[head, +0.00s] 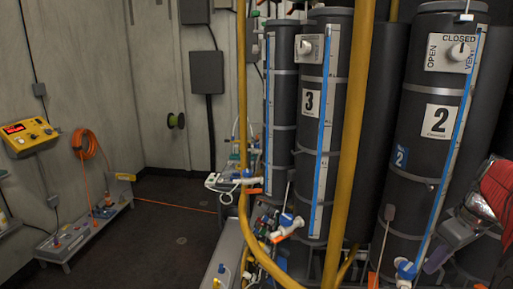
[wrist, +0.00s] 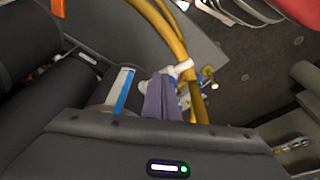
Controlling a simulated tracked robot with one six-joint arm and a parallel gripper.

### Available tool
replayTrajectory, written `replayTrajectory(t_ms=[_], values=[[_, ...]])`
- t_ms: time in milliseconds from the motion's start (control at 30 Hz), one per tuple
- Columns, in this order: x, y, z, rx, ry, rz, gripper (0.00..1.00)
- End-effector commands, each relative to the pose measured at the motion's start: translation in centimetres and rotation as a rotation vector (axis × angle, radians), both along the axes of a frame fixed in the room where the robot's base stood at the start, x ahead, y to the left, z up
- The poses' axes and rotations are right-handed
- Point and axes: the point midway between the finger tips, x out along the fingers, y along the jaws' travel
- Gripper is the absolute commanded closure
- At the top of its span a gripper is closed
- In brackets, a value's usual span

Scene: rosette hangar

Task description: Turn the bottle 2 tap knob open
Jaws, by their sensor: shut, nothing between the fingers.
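Bottle 2 (head: 417,178) is a tall dark cylinder at the right of the head view, with a white "2" label. The knob's pointer appears to point up toward CLOSED. A blue and white fitting (head: 405,269) is at the bottle's foot. My gripper (head: 434,262) is low in front of bottle 2, well below the knob and apart from it. Its purple fingers (wrist: 161,97) are shut and empty in the wrist view. The knob is not recognisable in the wrist view.
A yellow pipe (head: 351,130) runs upright left of bottle 2, and yellow pipes (wrist: 166,35) cross the wrist view. Bottle 3 (head: 318,140) stands behind it to the left. A blue level strip (head: 452,150) runs down bottle 2. Open floor (head: 170,225) lies at the left.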

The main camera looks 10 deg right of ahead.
Motion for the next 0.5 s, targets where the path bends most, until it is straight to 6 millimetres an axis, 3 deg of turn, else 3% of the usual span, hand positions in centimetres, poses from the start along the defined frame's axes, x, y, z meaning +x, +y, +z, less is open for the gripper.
replayTrajectory(t_ms=[300,500], values=[[0.0,0.0,2.8,-0.002,-0.001,0.0,1.0],[0.0,0.0,3.5,-0.001,0.0,0.001,1.0]])
